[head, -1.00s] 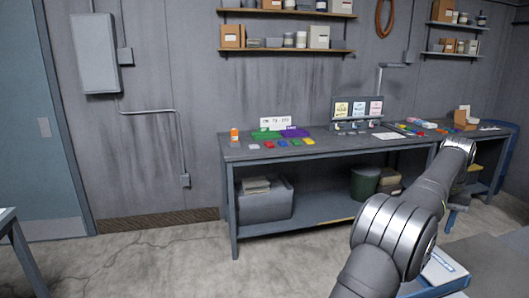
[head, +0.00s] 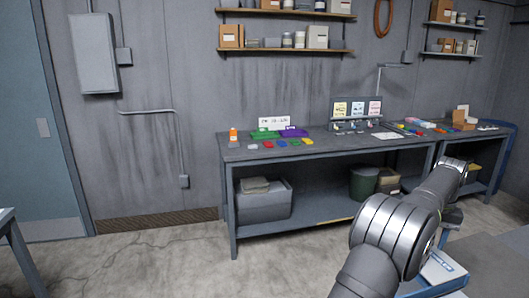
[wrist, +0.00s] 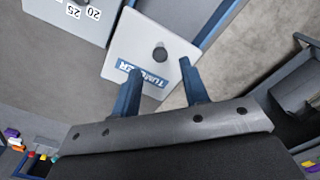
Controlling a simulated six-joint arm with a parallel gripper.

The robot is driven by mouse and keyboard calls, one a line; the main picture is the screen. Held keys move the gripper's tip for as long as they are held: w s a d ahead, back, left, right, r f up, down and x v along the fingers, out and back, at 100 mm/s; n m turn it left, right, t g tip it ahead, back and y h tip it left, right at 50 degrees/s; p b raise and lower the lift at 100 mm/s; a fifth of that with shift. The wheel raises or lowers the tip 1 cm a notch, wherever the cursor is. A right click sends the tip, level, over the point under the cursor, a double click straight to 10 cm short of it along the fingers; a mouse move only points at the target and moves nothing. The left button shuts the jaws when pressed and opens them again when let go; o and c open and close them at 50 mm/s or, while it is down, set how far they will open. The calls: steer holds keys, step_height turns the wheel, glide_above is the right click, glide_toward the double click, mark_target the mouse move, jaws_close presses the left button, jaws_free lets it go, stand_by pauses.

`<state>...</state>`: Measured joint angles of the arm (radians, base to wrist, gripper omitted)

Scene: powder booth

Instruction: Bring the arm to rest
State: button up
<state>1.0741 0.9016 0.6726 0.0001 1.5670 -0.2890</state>
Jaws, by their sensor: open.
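My arm (head: 395,235) reaches in from the lower right of the head view, its forearm slanting up and right. My gripper cannot be made out in the head view. In the wrist view my gripper (wrist: 159,67) shows two blue fingers spread apart, with nothing between them. Beyond the fingers is a white lid or panel (wrist: 150,38) with a dark round knob and a blue "TUMBLER" label. I cannot tell how far the fingers are from it.
A long blue-grey workbench (head: 330,150) along the wall carries small coloured pieces, signs and a bottle (head: 233,138). A grey bin (head: 264,203) sits on its lower shelf. A white, blue-labelled box (head: 440,268) stands near my arm. Floor left of the arm is clear.

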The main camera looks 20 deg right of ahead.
step_height(320, 180, down, 7)
steer(key=shift+f, duration=0.1)
steer(key=a, duration=1.1)
steer(key=shift+a+r, duration=0.2)
steer(key=shift+a, duration=0.2)
step_height(320, 180, up, 17)
steer(key=shift+a+r, duration=0.15)
step_height(320, 180, down, 17)
steer(key=shift+r, duration=0.1)
steer(key=d, duration=0.3)
steer(key=shift+f, duration=0.35)
steer(key=shift+d, duration=0.6)
steer(key=shift+a, duration=0.1)
